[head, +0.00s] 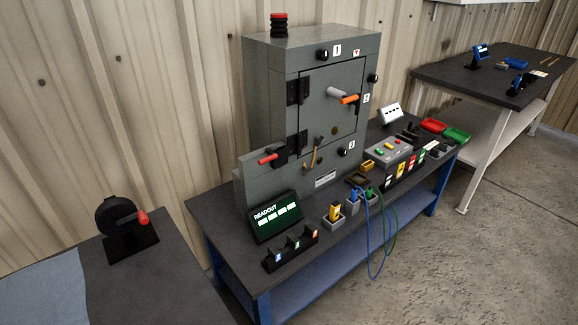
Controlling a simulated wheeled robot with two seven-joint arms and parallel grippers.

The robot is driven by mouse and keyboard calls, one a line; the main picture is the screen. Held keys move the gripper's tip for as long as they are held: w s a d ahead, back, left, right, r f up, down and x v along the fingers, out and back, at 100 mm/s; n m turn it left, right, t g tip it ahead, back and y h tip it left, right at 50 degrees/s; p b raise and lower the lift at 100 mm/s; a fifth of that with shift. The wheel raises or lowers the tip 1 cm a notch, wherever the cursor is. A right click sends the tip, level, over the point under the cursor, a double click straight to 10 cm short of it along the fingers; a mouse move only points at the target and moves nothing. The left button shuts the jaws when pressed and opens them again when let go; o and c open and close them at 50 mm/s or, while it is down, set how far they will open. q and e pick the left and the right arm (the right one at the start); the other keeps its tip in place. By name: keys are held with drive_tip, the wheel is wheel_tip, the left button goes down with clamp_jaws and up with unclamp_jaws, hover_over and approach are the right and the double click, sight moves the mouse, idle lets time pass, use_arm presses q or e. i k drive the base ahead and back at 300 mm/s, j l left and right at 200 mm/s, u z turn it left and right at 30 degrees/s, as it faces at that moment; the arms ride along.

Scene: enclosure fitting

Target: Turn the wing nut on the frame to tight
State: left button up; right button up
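A grey-green cabinet (262,75) stands on the dark workbench, with a closed door (338,95) set in its front frame. Black knobs sit on the frame by label 1 (322,54) and by label 3 (343,152), and another knob (372,78) is at the upper right edge. I cannot tell for sure which part is the wing nut, or how tight it is. A thin brass-coloured part (313,154) stands at the cabinet's lower front left. Neither of my grippers shows in the head view.
The door carries an orange-ended handle (348,99). A readout display (277,217), a black holder (290,249) and a grey button box (389,150) stand on the bench. Blue and green cables (368,240) hang over its front edge. The concrete floor (480,255) in front is clear.

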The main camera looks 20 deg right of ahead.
sight(306, 172)
drive_tip(key=i+l+u, duration=0.15)
drive_tip(key=l+u, duration=0.15)
drive_tip(key=l, duration=1.1)
drive_tip(key=l+u, duration=0.3)
drive_tip(key=l, duration=1.05)
